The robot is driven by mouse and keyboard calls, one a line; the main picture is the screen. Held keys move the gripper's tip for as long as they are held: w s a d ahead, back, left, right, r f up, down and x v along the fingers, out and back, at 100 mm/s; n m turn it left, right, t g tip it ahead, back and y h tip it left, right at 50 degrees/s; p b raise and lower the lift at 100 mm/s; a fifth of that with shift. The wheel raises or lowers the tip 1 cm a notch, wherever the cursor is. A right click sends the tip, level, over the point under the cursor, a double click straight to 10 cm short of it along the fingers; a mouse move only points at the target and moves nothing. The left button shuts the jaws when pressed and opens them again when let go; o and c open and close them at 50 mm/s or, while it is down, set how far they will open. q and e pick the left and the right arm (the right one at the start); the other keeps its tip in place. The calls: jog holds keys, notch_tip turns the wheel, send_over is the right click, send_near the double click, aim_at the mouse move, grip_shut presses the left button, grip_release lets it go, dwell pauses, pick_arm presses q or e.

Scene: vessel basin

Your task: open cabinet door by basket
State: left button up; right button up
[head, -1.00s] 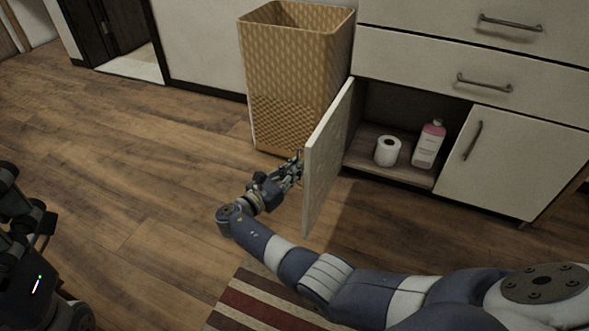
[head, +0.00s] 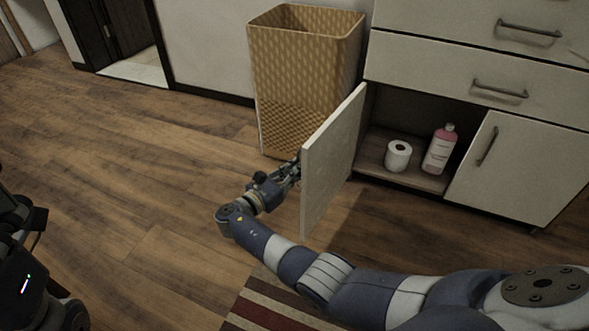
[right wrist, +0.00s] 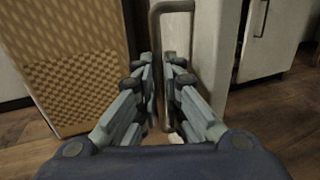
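The white cabinet door (head: 332,160) by the basket stands wide open, swung out from the cabinet, with its inner face toward the compartment. The woven tan basket (head: 300,80) stands behind the door against the wall. My right gripper (head: 292,170) is at the outer face of the door, on the basket side; the door hides its fingertips in the head view. In the right wrist view, the fingers (right wrist: 160,62) are close together around one bar of the metal door handle (right wrist: 172,7).
The open compartment holds a toilet paper roll (head: 398,155) and a pink bottle (head: 440,150). A shut door (head: 520,165) is on the right, with shut drawers (head: 460,65) above. A striped rug (head: 262,308) lies in front. Wooden floor at left is clear.

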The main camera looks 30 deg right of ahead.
jog(key=o, duration=0.3)
jog(key=shift+d, duration=0.4)
jog(key=shift+a, duration=0.25)
jog(key=v, duration=0.7)
jog(key=shift+a, duration=0.15)
jog(key=shift+s+f, duration=0.1)
